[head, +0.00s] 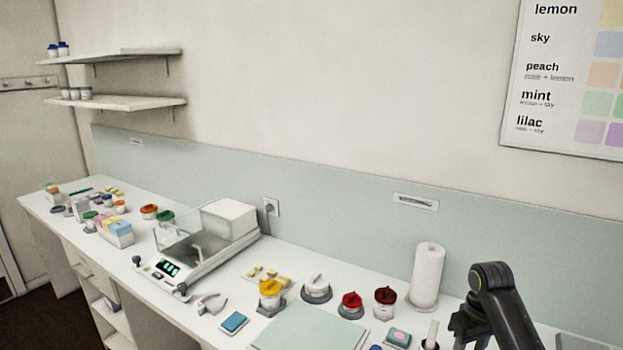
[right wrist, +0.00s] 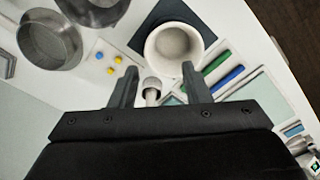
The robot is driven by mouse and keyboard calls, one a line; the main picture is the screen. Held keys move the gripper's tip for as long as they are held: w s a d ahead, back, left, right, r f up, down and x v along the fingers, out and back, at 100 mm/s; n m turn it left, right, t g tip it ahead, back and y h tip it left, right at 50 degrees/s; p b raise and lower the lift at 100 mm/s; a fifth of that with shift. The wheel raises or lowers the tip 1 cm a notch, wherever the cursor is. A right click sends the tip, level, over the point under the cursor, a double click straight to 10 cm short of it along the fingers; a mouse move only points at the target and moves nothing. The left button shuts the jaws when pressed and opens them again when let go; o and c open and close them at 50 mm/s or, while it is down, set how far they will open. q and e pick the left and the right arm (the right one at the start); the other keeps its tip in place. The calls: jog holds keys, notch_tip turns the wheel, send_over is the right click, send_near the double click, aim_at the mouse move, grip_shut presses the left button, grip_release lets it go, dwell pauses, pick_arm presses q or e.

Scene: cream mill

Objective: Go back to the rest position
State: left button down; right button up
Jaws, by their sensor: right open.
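My right arm shows at the lower right of the head view as a dark bent link. In the right wrist view my right gripper (right wrist: 158,78) is open, its two dark fingers well apart. A pale rod-like thing with a rounded end (right wrist: 152,92) shows between and below the fingers; I cannot tell its distance from them. A white round cup or mortar (right wrist: 150,50) on a dark square mat (right wrist: 208,28) lies just beyond the fingertips. My left gripper is in neither view.
The long white counter holds a balance with a glass shield (head: 185,262), jars with coloured lids, a paper roll (head: 427,277) and a pale green mat (head: 300,331). In the wrist view, metal bowls (right wrist: 52,40) and green and blue sticks (right wrist: 227,78) lie around the gripper.

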jog(key=s+a+f+t, duration=0.2)
jog(key=s+a+f, duration=0.1)
jog(key=s+f, duration=1.2)
jog(key=s+a+r+m+t+h, duration=0.1)
jog(key=s+r+m, duration=0.15)
jog(key=s, duration=0.75)
jog(key=s+r+m+h, duration=0.1)
jog(key=s+r, duration=0.2)
jog(key=s, duration=0.7)
notch_tip(320, 180, down, 32)
jog(key=d+b, duration=0.1)
jog(key=b, duration=0.7)
pick_arm(q)
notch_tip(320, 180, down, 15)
jog(key=b, duration=0.6)
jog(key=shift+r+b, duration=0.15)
jog(key=shift+b, duration=0.15)
pick_arm(e)
jog(key=s+f+g, duration=0.1)
jog(key=s+f, duration=0.6)
jog(key=f, duration=0.4)
jog(key=s+f+g+y, duration=0.1)
jog(key=s+f, duration=0.7)
jog(key=f, duration=0.3)
jog(key=shift+s+a+f, duration=0.2)
jog(key=shift+a+f, duration=0.15)
jog(key=shift+a, duration=0.1)
